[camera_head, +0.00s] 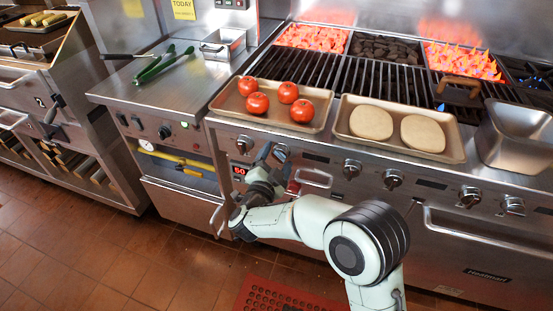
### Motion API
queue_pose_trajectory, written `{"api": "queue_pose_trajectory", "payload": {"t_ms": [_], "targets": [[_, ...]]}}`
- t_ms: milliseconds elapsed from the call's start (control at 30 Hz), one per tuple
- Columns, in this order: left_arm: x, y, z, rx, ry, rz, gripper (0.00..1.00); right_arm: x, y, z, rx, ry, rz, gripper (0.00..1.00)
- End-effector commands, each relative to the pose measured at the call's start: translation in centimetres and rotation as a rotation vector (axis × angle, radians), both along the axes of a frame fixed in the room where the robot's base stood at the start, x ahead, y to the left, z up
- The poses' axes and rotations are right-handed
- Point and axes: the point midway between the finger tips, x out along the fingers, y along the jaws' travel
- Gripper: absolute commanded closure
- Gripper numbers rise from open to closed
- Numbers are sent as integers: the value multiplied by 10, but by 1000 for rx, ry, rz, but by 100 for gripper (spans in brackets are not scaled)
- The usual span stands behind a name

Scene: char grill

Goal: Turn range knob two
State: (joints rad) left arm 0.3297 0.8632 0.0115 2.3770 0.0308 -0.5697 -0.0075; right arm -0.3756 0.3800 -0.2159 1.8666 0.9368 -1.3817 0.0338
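The range front has a row of silver knobs. The first knob from the left (243,143) shows clear of my gripper. The second knob (281,152) is right at the tips of my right gripper (274,162), partly hidden by them. My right gripper's dark fingers look apart, pointing up at the panel. I cannot tell whether they touch the knob. Further right are a third knob (352,168), a fourth knob (392,179) and others. My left gripper is not in view.
A tray of tomatoes (323,97) and a tray with two round patties (455,153) sit on the range's front ledge. A steel pan (541,127) stands at the right. An oven handle (430,222) juts out below the knobs. A red mat (290,298) lies on the tiled floor.

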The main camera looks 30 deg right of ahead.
Motion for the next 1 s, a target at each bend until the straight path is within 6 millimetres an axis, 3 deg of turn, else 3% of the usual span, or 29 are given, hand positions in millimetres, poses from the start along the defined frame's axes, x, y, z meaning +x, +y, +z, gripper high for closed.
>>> {"api": "queue_pose_trajectory", "payload": {"t_ms": [267,567,800,1000], "targets": [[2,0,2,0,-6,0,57,-3,4,1,0,-1,1,24],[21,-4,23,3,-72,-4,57,-41,49,2,0,1,5,24],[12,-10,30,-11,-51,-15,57,-72,85,2,-2,0,4,24],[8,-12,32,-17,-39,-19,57,-85,100,1,-1,0,1,24]]}}
